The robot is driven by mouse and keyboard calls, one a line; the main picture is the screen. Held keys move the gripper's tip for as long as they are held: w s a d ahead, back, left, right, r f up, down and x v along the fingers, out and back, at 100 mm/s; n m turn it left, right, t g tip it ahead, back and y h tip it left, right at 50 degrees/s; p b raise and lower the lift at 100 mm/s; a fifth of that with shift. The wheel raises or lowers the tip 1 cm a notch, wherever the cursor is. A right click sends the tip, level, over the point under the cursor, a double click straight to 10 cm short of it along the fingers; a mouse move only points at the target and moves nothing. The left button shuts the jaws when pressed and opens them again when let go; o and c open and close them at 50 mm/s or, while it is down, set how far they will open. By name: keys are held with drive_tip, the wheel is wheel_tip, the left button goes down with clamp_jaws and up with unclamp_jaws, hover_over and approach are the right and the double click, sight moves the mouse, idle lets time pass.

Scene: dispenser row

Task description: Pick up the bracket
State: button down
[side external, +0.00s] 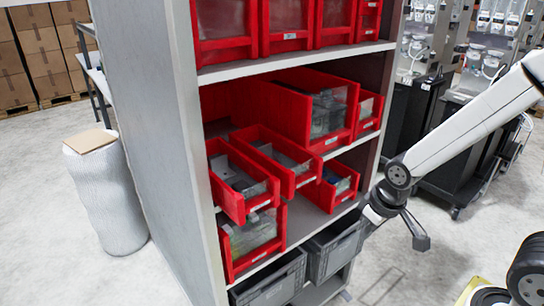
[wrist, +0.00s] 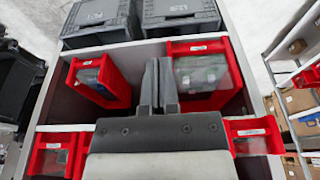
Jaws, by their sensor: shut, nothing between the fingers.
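In the wrist view my gripper (wrist: 160,68) is shut and empty, its two dark fingers side by side. It is in front of the gap between a red bin with grey parts (wrist: 98,78) on the left and a red bin with a clear front (wrist: 203,72) on the right. I cannot single out a bracket in either view. In the side view, dark grey parts (side external: 238,180) lie in a pulled-out red bin (side external: 232,203), and more grey parts (side external: 278,153) lie in the bin beside it. The gripper's fingers are not clear in the side view.
A grey shelf unit (side external: 150,110) holds the red bins, with grey crates (side external: 335,245) on its bottom level. Several red bins jut past the shelf edge. A wrapped roll (side external: 108,195) stands left of the shelf. Black cabinets (side external: 405,125) stand behind on the right.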

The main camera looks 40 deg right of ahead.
drive_tip(key=c, duration=1.3)
unclamp_jaws()
drive_tip(key=o, duration=1.1)
